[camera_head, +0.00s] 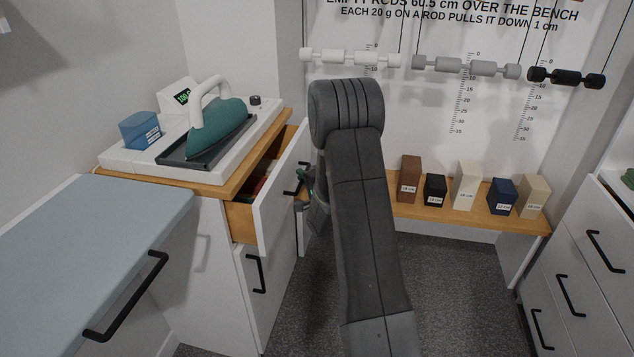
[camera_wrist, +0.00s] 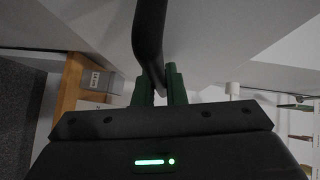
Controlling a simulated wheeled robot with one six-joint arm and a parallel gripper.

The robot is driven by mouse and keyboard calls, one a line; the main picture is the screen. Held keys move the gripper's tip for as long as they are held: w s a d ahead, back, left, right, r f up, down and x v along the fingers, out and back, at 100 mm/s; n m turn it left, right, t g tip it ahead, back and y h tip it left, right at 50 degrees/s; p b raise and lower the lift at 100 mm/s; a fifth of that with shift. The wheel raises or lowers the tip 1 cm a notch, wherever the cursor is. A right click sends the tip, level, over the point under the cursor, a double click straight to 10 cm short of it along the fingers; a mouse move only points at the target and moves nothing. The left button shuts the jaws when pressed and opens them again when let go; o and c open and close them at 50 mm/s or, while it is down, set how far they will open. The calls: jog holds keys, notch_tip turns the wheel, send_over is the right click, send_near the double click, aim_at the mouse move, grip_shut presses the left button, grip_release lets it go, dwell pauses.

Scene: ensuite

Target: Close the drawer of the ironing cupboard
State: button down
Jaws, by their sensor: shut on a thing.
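The ironing cupboard (camera_head: 214,187) stands at the left in the head view, with a wooden top. Its upper drawer (camera_head: 277,205) is partly open, and its wooden side and some red and green contents show behind the white front. My gripper (camera_head: 303,190) is at the drawer front, partly hidden by my arm. In the wrist view my gripper (camera_wrist: 160,88) is shut on the black drawer handle (camera_wrist: 150,35), which runs between its green fingers. The drawer front (camera_wrist: 215,30) fills much of the upper part of that view.
A teal iron (camera_head: 218,127) on its stand and a blue box (camera_head: 140,130) are on the cupboard top. A grey-blue board (camera_head: 85,235) with a black handle is at the front left. A bench (camera_head: 460,216) with several labelled blocks is behind. White drawers (camera_head: 590,270) stand right.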

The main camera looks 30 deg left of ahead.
jog(key=a, duration=0.2)
jog(key=s+a+b, duration=0.1)
jog(key=a, duration=0.2)
jog(key=s+a, duration=0.1)
jog(key=a, duration=0.1)
jog(key=shift+a+b, duration=0.4)
jog(key=shift+w+r, duration=0.1)
jog(key=c, duration=1.5)
grip_release()
jog(key=shift+a, duration=0.1)
jog(key=v, duration=1.4)
jog(key=shift+f, duration=0.2)
